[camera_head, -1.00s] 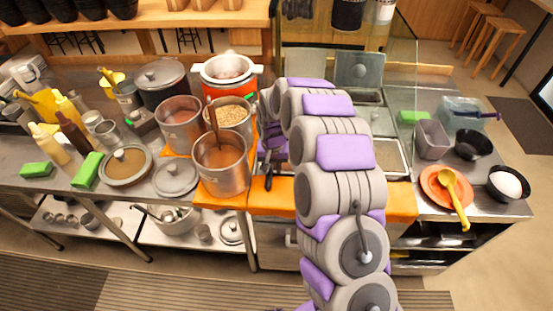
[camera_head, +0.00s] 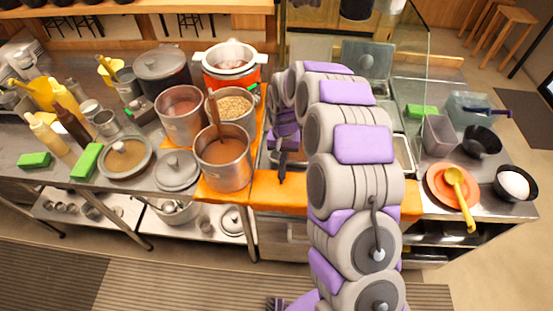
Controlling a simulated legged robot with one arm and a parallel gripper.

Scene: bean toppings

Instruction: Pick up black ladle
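My gripper (camera_head: 285,138) is purple and grey and hangs over the left part of the orange-edged counter, just right of the front steel pot. My arm covers much of this area, and the fingers are too small to tell open from shut. A narrow black piece (camera_head: 282,168) points down below the gripper towards the orange counter edge. I cannot tell whether it is the black ladle's handle or part of my gripper. No other black ladle shows clearly.
Steel pots (camera_head: 223,165) of sauce and beans stand close on the left, one with a brown handle (camera_head: 214,112) rising from it. A yellow ladle (camera_head: 457,190) lies on an orange plate (camera_head: 435,188) at right. A glass panel (camera_head: 411,80) stands behind my arm.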

